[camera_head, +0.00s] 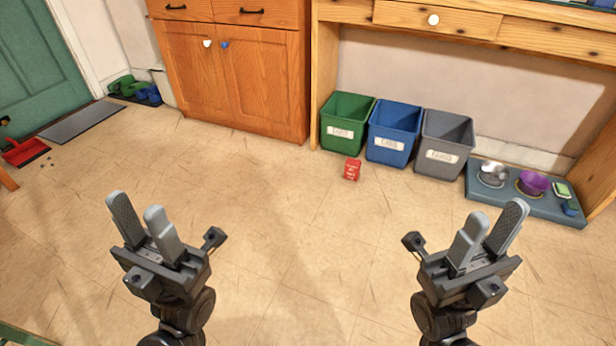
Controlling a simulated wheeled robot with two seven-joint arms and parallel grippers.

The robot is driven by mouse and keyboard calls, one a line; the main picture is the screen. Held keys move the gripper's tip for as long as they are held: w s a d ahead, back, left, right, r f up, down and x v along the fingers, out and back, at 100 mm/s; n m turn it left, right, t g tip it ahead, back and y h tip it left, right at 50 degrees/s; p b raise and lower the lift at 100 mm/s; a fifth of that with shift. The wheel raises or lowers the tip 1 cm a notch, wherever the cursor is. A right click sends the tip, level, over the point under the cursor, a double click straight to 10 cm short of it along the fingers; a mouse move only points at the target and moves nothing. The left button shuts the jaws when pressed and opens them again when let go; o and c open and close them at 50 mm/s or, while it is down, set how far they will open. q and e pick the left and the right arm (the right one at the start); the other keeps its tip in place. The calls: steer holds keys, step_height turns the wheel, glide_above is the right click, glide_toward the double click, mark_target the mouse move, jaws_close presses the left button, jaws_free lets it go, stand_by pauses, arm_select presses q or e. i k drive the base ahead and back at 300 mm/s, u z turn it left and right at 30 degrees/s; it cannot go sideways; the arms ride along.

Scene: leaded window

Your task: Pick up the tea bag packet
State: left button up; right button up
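A small red packet (352,169) with pale lettering stands on the floor in front of the green and blue bins; it looks like the tea bag packet, but its print is too small to read. My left gripper (138,222) is at the lower left, its two grey fingers apart with nothing between them. My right gripper (493,228) is at the lower right, also with its fingers apart and empty. Both grippers are well apart from the packet, which lies farther off, between them in the picture. Nothing hides the packet.
A green bin (344,133), a blue bin (387,151) and a grey bin (440,165) stand under a wooden desk (455,27). A blue-grey mat (520,207) with bowls lies at right. A wooden cabinet (265,85) stands behind. The middle floor (300,240) is clear.

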mark_target(352, 167)
steer(key=u, duration=0.2)
steer(key=k, duration=0.2)
steer(key=z, duration=0.85)
steer(key=i, duration=0.85)
steer(key=z, duration=1.05)
steer(key=i, duration=1.15)
steer(key=u, duration=0.55)
steer(key=i, duration=0.95)
steer(key=u, duration=1.35)
steer(key=i, duration=0.4)
steer(key=u, duration=0.4)
